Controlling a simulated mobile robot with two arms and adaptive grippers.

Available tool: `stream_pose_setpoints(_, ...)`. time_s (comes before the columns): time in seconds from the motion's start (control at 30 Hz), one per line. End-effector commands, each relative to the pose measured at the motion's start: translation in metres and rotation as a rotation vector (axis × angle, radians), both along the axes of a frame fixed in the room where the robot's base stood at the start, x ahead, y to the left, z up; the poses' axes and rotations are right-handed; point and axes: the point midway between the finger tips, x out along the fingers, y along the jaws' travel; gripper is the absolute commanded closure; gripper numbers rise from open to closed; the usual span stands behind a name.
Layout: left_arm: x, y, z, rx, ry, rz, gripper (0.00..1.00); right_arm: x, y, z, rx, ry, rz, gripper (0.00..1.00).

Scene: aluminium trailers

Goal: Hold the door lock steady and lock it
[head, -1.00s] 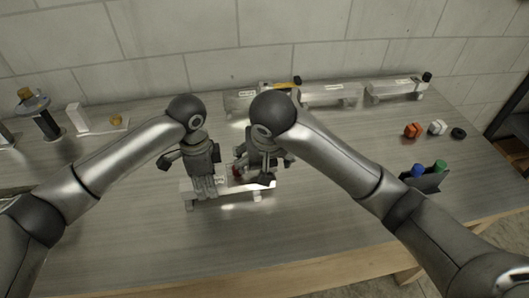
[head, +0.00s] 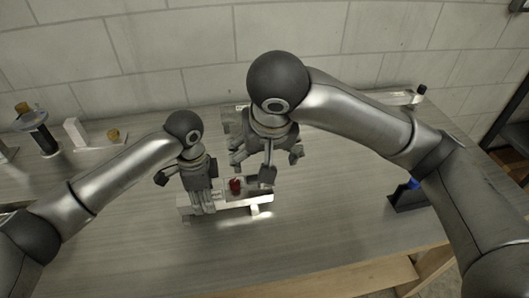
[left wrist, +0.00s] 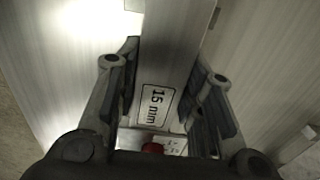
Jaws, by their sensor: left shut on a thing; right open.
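The door lock (head: 262,200) is a silvery bar on short feet on the table, with a red knob (head: 236,185) on its top. My left gripper (head: 203,206) is shut on the left part of the bar. In the left wrist view my left gripper's fingers (left wrist: 165,95) lie on both sides of the bar (left wrist: 178,40), which carries a "15 mm" label (left wrist: 155,105). The red knob also shows there (left wrist: 152,148), partly hidden by the gripper. My right gripper (head: 268,170) is open and empty above the bar, to the right of the red knob.
A dark holder with a blue item (head: 413,184) is at the right. A white block (head: 75,132) and a brass knob (head: 113,134) are at the left. The front table is clear.

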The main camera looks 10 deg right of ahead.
Motion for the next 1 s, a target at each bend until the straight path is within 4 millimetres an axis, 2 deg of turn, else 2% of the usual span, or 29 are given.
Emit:
stream_pose_setpoints(0.33,0.001,0.001,0.000,0.001,-0.001,0.002,1.00,0.000,0.000,0.001,0.000,0.000,0.000,0.14)
stream_pose_setpoints(0.37,0.001,0.001,0.000,0.001,-0.001,0.002,0.63,0.000,0.000,0.001,0.000,0.000,0.000,0.14)
stream_pose_setpoints(0.5,0.000,0.000,0.000,0.001,-0.001,0.002,0.45,0.000,0.000,0.001,0.000,0.000,0.000,0.14)
stream_pose_setpoints(0.57,0.000,0.000,0.000,0.000,-0.001,0.002,0.39,0.000,0.000,0.001,0.000,0.000,0.000,0.14)
stream_pose_setpoints(0.87,0.000,0.000,0.001,0.000,-0.001,0.001,0.39,0.000,0.000,0.000,0.000,0.000,0.000,0.14)
stream_pose_setpoints(1.0,0.001,0.000,0.012,-0.002,-0.003,0.000,0.39,0.000,0.000,0.001,0.000,0.000,0.001,0.14)
